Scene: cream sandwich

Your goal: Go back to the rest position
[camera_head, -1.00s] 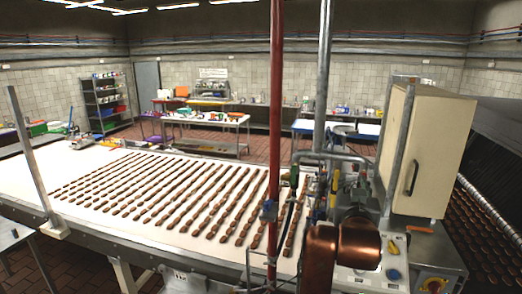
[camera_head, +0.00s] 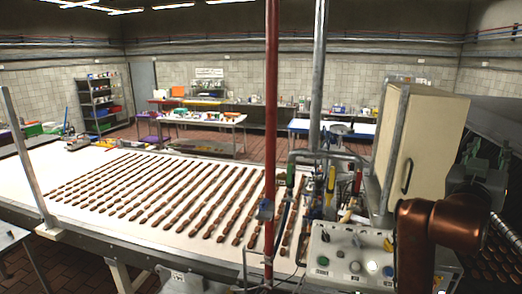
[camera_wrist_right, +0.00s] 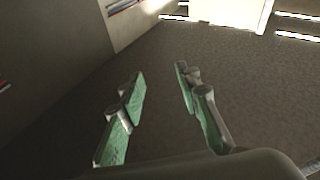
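My right gripper (camera_head: 487,152) is at the right edge of the head view, at the end of my copper-coloured arm, with its fingers pointing up. It is beside the cream cabinet (camera_head: 428,140) and in front of the dark machine cover. In the right wrist view my right gripper (camera_wrist_right: 160,80) shows two fingers with green pads, set apart with nothing between them. My left gripper is in neither view now.
A white conveyor belt (camera_head: 70,222) carries long rows of brown biscuits (camera_head: 160,195). A control panel (camera_head: 345,258) with knobs stands close to my right arm. A red pole (camera_head: 271,120) and a grey pole (camera_head: 318,80) rise nearby. Shelves and tables stand behind.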

